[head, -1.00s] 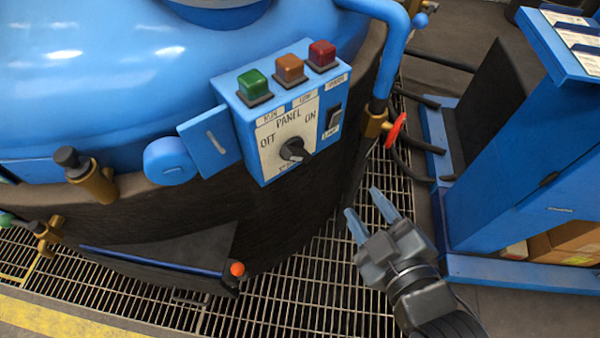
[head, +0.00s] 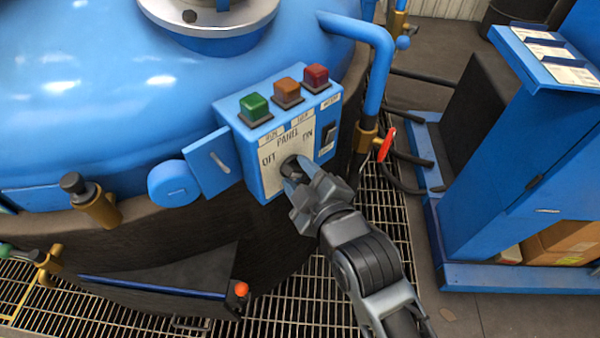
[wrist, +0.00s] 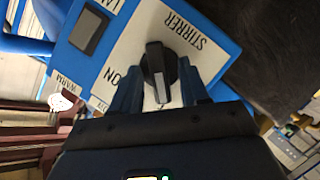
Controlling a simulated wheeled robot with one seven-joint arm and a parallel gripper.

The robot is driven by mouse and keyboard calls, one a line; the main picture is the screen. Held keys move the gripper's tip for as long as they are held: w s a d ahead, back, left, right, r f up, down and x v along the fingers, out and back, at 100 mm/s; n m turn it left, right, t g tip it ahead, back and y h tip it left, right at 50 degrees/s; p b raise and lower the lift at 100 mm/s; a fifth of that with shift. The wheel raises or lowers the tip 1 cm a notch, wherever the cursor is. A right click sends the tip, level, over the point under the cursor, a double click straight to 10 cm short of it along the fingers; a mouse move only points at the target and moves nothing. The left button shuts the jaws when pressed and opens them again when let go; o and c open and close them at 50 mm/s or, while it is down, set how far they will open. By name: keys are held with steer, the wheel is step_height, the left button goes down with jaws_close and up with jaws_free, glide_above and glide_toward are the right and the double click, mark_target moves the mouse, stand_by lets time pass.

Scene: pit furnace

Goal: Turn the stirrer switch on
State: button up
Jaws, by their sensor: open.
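The stirrer switch is a black rotary knob (head: 288,167) on the white plate (head: 270,178) of the blue control panel (head: 250,150). In the wrist view the knob (wrist: 155,68) shows a pale pointer line directed down the picture, towards my gripper's palm. The word ON is to its lower left and STIRRER above right. My gripper (head: 291,172) is at the panel face, fingers open, one on each side of the knob. In the wrist view my gripper (wrist: 158,72) straddles the knob; I cannot tell whether the fingers touch it. The OFF label shows only in the head view.
Green (head: 254,107), orange (head: 288,91) and red (head: 316,77) buttons sit on top of the panel. A black rocker switch (head: 328,136) is right of the knob. A blue pipe (head: 378,75) with a red-handled valve (head: 386,144) stands to the right. A blue cabinet (head: 510,170) is further right.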

steer(key=shift+w, duration=0.15)
steer(key=shift+c, duration=0.3)
jaws_close()
